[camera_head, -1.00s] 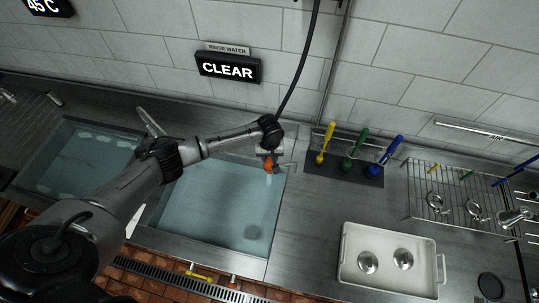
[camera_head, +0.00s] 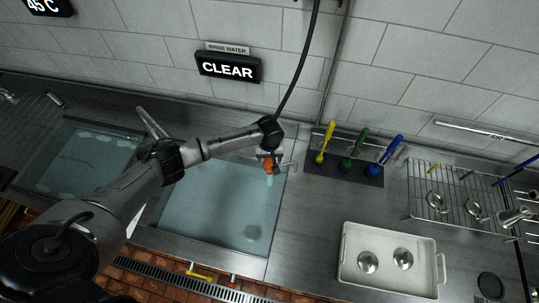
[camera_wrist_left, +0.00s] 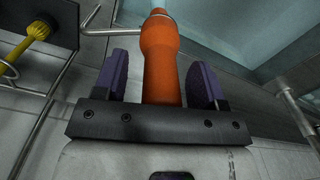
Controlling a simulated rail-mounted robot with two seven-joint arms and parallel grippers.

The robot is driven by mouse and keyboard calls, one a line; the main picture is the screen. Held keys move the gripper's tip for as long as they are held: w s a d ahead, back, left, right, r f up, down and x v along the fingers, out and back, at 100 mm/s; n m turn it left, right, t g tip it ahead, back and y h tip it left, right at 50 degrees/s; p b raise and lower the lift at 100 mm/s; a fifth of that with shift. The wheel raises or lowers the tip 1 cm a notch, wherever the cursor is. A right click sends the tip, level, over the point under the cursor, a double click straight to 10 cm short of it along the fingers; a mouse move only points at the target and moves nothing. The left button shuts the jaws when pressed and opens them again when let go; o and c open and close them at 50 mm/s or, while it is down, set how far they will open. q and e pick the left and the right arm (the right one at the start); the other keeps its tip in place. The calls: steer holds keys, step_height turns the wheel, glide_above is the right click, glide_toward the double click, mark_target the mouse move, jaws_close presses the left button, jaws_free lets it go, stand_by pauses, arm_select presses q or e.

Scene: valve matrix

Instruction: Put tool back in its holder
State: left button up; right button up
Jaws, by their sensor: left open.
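The tool appears to be an orange sprayer (camera_head: 268,166), hanging above the right sink by the wall. In the left wrist view its orange body (camera_wrist_left: 162,65) stands between my two purple finger pads, with gaps on both sides. My left gripper (camera_head: 267,158) is open around it; it also shows in the left wrist view (camera_wrist_left: 160,82). A bent metal rod, likely the holder (camera_head: 287,163), sticks out just right of the sprayer. In the wrist view the rod (camera_wrist_left: 105,31) reaches the orange body; I cannot tell whether it bears it. My right gripper is out of view.
A black hose (camera_head: 300,70) hangs down to the gripper. Yellow, green and blue brushes stand in a dark rack (camera_head: 318,172) to the right. A white tray (camera_head: 388,290) and a wire rack (camera_head: 420,190) stand further right. The right sink (camera_head: 215,215) holds clear water.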

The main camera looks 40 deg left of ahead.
arm_select(q)
step_height(320, 180, up, 12)
steer(key=shift+r+b, duration=0.2)
steer(key=shift+b, duration=0.6)
steer(key=shift+r, duration=0.75)
